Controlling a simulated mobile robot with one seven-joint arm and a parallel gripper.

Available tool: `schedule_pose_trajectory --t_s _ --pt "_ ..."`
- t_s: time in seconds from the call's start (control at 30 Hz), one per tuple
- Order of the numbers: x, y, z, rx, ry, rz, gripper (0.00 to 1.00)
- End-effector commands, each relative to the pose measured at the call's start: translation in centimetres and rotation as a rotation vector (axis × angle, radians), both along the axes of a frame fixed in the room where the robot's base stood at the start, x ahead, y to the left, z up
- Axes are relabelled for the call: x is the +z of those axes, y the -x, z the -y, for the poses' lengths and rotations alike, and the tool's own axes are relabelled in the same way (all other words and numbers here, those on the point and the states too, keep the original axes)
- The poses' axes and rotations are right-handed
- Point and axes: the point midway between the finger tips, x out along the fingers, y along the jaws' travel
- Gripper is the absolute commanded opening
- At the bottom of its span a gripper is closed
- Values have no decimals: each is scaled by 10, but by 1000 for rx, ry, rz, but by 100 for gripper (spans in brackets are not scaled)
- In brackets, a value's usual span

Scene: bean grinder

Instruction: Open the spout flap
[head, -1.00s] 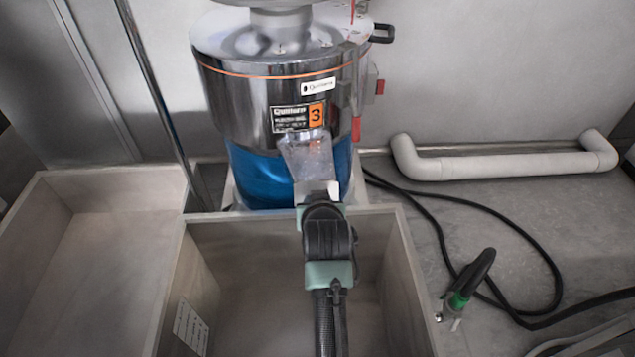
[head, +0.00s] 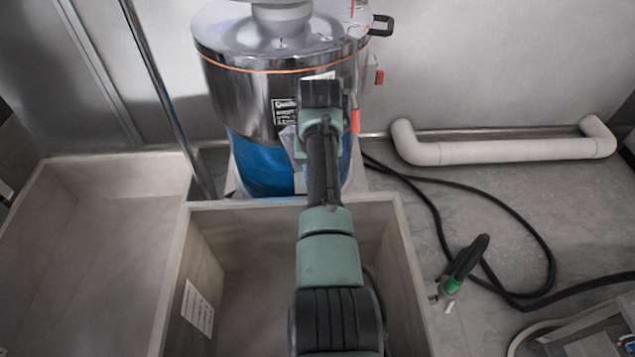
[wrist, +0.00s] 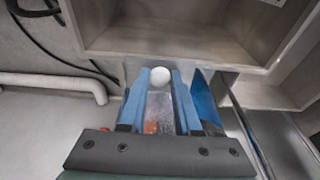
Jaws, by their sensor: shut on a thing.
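The grinder (head: 228,85) is a shiny metal drum with a blue lower part. In the head view my arm covers most of its spout; only a sliver of the clear spout (head: 288,138) shows left of my wrist. In the wrist view my gripper (wrist: 161,78) has its blue fingers either side of a white round knob (wrist: 160,77), apparently part of the spout flap, and is shut on it. A clear, shiny spout surface (wrist: 160,108) shows between the fingers. The flap's exact angle is hidden. My fingertips are hidden in the head view.
A wooden bin (head: 410,250) stands open below my arm, with another bin (head: 50,240) at the left. A metal pole (head: 160,95) rises left of the grinder. A black cable (head: 530,230), a green-and-black connector (head: 462,272) and a pale pipe (head: 500,152) lie to the right.

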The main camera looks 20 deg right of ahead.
Motion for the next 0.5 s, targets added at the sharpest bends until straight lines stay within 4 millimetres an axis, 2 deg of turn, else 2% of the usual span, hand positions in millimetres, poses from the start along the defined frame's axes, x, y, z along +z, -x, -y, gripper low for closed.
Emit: schedule_pose_trajectory --t_s 0.5 --pt "3 -3 1 0 -22 -111 0"
